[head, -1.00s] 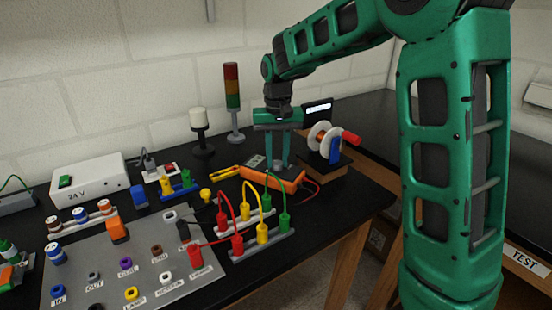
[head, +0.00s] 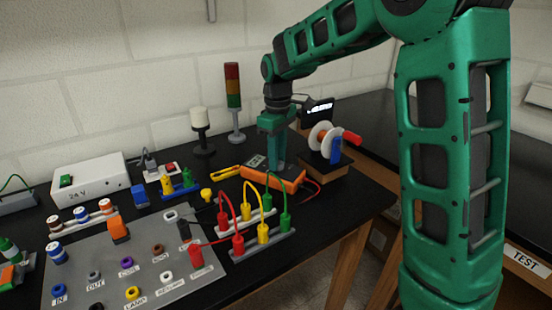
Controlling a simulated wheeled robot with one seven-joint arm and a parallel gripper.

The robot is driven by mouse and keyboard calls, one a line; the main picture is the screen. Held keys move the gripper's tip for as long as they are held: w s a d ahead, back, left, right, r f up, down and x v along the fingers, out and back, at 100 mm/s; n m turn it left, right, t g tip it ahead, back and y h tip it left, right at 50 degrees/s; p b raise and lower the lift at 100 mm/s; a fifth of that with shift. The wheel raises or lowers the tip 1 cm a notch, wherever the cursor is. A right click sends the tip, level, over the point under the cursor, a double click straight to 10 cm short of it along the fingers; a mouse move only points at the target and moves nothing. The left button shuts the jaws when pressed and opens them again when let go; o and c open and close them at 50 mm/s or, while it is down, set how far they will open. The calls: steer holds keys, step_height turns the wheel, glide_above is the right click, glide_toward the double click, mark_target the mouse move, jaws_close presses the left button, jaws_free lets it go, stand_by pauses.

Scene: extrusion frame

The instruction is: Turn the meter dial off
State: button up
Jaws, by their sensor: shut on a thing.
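The orange meter (head: 288,179) lies on the black bench with its small display (head: 256,162) at its left end. My green gripper (head: 276,164) points straight down onto the top of the meter. Its fingers are shut on the meter dial, which they hide, so the dial's pointer setting cannot be read. Red and black leads run from the meter's right end.
Red, yellow and green plug cables (head: 243,212) stand just in front of the meter. A spool stand (head: 326,150) is close on the right. A stack light (head: 233,100) and a white beacon (head: 200,122) stand behind left. A grey socket panel (head: 120,265) fills the front left.

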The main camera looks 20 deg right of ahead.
steer(key=shift+n, duration=2.3)
steer(key=o, duration=1.1)
step_height(320, 180, up, 11)
steer(key=shift+f, duration=0.1)
